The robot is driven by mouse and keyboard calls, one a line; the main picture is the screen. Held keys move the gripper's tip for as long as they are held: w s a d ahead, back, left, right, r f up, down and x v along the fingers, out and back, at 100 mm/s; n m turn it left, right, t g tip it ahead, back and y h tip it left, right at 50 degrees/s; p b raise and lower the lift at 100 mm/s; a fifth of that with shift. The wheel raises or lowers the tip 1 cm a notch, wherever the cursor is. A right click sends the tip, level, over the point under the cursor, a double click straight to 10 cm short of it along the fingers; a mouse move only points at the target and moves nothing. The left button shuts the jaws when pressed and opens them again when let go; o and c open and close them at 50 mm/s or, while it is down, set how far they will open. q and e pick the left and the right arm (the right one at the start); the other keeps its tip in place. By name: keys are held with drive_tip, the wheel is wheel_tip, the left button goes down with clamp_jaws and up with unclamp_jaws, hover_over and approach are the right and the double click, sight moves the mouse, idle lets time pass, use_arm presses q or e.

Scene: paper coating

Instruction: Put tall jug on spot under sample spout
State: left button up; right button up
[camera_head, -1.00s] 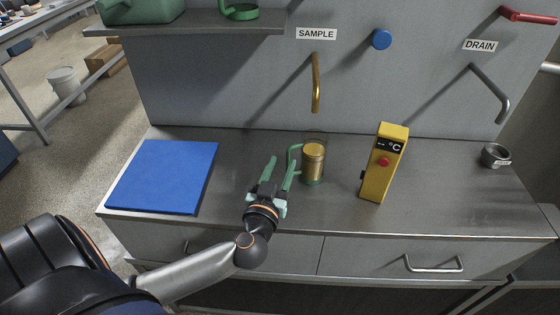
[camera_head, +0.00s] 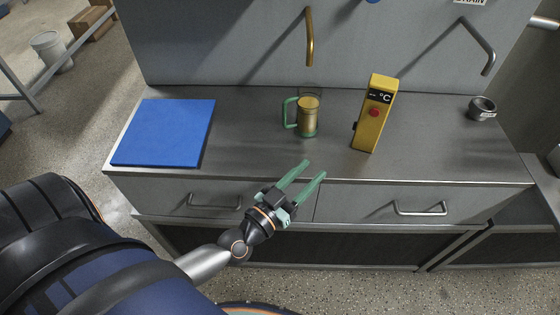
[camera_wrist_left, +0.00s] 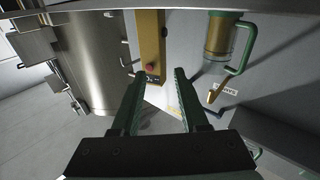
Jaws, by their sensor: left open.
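The tall jug (camera_head: 307,119), clear with a green handle and base and amber contents, stands upright on the steel counter. The brass sample spout (camera_head: 309,38) comes from the back wall above it and slightly behind in the picture. The spot under the jug is hidden. In the left wrist view the jug (camera_wrist_left: 220,37) shows at upper right, its handle clear of the fingers. My left gripper (camera_head: 313,169) is open and empty, in front of the counter edge and apart from the jug. My right gripper is not in view.
A yellow temperature device (camera_head: 374,115) stands right of the jug. A blue mat (camera_head: 164,132) lies at the counter's left. A small dark cup (camera_head: 482,108) stands at far right, near the drain spout (camera_head: 478,45). Drawer handles stick out below the counter edge.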

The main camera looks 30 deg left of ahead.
use_arm(q)
drive_tip(key=s+d+f+g, duration=0.1)
drive_tip(key=s+f+g, duration=0.3)
drive_tip(key=f, duration=0.5)
drive_tip(key=s+f+g, duration=0.5)
drive_tip(key=s+f, duration=0.4)
drive_tip(key=f, duration=0.1)
drive_tip(key=shift+d+f+m+g+y, duration=0.3)
drive_tip(key=shift+d+m, duration=0.05)
drive_tip(key=shift+m, duration=0.05)
